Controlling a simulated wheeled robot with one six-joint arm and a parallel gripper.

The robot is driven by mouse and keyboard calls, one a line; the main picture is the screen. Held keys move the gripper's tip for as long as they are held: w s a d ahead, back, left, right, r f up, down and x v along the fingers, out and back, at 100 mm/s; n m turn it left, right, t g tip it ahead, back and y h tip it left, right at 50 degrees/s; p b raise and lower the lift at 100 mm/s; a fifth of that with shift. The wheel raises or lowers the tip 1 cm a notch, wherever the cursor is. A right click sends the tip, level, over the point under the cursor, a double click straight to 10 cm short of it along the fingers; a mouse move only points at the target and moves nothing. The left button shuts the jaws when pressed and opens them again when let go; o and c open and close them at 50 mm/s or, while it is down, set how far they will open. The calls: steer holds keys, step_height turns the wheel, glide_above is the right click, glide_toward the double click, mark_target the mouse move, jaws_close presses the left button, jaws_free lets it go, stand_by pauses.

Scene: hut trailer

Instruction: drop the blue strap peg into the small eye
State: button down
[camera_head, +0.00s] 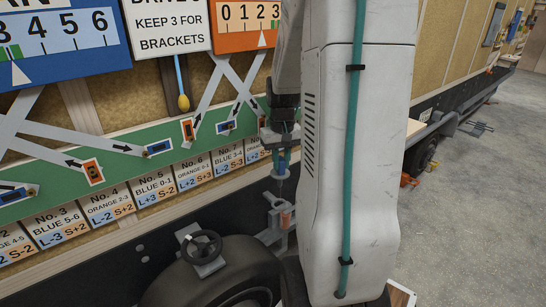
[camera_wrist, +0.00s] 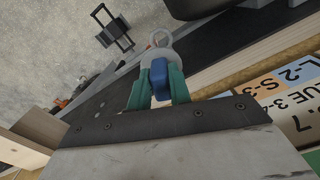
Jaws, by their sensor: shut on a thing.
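My gripper (camera_head: 281,155) is shut on the blue strap peg (camera_head: 282,164) and holds it in front of the panel's lower edge. In the wrist view the blue peg (camera_wrist: 160,76) sits between the teal fingers, with grey metal rings beyond it. I cannot tell whether those rings belong to the peg or to an eye. In the head view a grey metal bracket (camera_head: 270,203) with an orange piece (camera_head: 287,218) stands below the peg. The peg appears above it and apart from it. Which part is the small eye is too small to tell.
A green strip (camera_head: 125,163) with blue and orange blocks runs along the panel above printed labels (camera_head: 105,207). My white arm covers the middle right. Open floor (camera_head: 470,200) lies right.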

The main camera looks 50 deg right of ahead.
mark_target(281, 174)
steer(key=shift+w+a+f, duration=0.1)
steer(key=shift+a+f, duration=0.05)
steer(key=shift+f, duration=1.3)
step_height(281, 174, down, 8)
steer(key=shift+f, duration=0.15)
steer(key=c, duration=1.2)
jaws_free()
step_height(281, 174, up, 8)
steer(key=shift+f, duration=0.1)
